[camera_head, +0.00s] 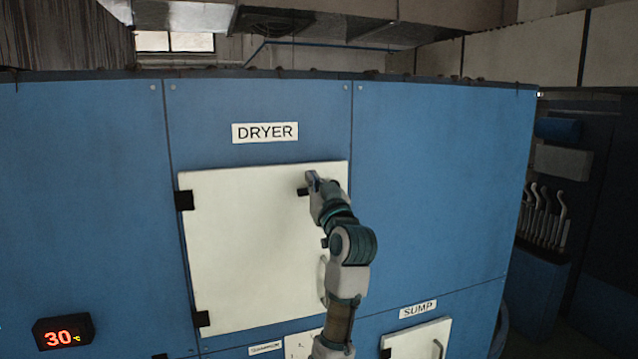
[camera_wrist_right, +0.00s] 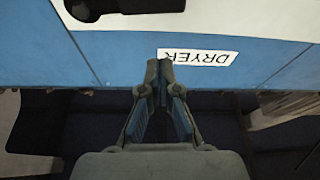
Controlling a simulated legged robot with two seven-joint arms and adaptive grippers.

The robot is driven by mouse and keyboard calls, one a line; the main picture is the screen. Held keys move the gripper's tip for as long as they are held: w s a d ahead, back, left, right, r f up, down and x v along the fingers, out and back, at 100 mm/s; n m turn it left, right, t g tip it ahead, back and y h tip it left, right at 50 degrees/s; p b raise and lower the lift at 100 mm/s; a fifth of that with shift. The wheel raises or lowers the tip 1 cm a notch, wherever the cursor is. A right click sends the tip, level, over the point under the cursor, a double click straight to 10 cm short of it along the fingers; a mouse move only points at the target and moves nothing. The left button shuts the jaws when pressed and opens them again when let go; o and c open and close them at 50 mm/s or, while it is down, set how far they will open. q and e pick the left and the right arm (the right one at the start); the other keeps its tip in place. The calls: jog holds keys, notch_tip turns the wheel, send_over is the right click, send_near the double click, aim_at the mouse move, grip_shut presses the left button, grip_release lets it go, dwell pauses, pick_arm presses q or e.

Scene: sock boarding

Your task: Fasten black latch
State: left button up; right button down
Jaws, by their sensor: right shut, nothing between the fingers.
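The white dryer door (camera_head: 245,240) is set in the blue panel under the DRYER label (camera_head: 265,132). I cannot tell whether it sits fully flush. A small black latch part (camera_head: 303,192) shows on the door's upper right, just left of my right gripper (camera_head: 312,176). My arm hides much of the door's right edge. In the right wrist view, the right gripper (camera_wrist_right: 161,68) has its fingertips together and empty, over the blue panel beside the label. A black latch piece (camera_wrist_right: 125,6) lies at that view's top edge, apart from the fingertips. My left gripper is not in view.
Black hinges (camera_head: 184,200) hold the door's left side. A pale door handle (camera_head: 322,278) is partly behind my arm. A white SUMP hatch (camera_head: 420,342) is at lower right, and a red 30-degree display (camera_head: 62,333) at lower left. The blue panel right of my arm is clear.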

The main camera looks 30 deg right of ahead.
jog(key=w, duration=0.1)
jog(key=w+f+p, duration=0.1)
jog(key=w+d+p, duration=0.1)
jog(key=shift+w+f, duration=0.4)
jog(key=shift+f, duration=0.45)
jog(key=shift+s, duration=0.15)
